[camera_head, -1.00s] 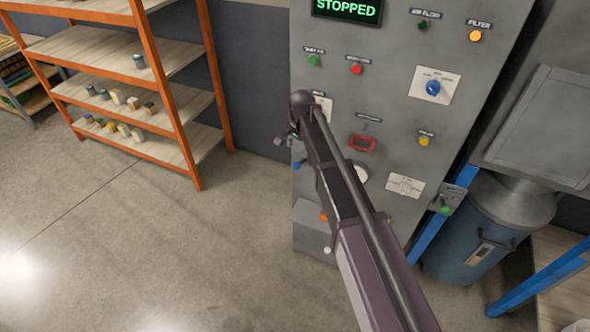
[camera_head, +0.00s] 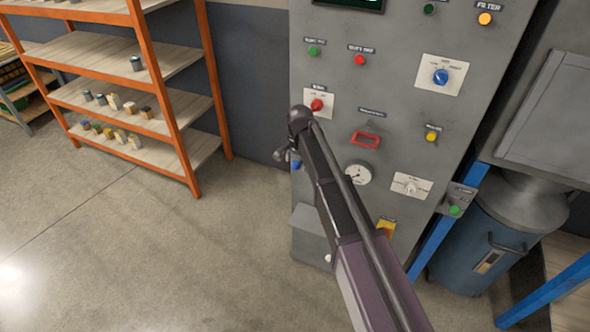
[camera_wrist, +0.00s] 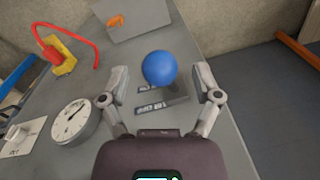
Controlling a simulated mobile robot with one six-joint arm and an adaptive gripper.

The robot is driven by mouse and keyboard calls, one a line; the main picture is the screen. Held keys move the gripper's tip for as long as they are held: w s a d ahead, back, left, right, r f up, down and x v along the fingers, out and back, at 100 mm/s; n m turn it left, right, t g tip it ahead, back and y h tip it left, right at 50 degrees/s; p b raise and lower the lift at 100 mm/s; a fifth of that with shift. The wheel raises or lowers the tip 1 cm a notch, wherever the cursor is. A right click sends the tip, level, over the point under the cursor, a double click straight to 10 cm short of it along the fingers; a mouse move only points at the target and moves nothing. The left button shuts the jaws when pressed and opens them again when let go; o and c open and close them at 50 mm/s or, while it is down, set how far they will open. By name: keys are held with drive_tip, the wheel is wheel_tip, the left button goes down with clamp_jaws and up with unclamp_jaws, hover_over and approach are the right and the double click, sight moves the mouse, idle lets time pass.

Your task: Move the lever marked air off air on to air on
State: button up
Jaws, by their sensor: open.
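A lever with a round blue knob (camera_wrist: 159,68) stands out from the grey panel in the wrist view. Two small label plates (camera_wrist: 150,86) lie beside its dark slot; their lettering is too small to read surely. The knob also shows in the head view (camera_head: 296,165) at the panel's left edge, partly hidden by my arm. My gripper (camera_wrist: 162,74) is open, with one finger on each side of the knob. I see gaps between the fingers and the knob. In the head view my gripper (camera_head: 286,156) is small and partly hidden behind my wrist.
The panel (camera_head: 400,130) also carries a red-knobbed lever (camera_head: 317,104), a red handle (camera_head: 365,139), a round gauge (camera_head: 358,173) and several buttons and dials. A grey box (camera_wrist: 133,17) juts out beyond the blue knob. Orange shelving (camera_head: 140,80) stands left; floor between is clear.

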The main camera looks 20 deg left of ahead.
drive_tip(key=shift+f+b, duration=0.45)
drive_tip(key=shift+f, duration=0.25)
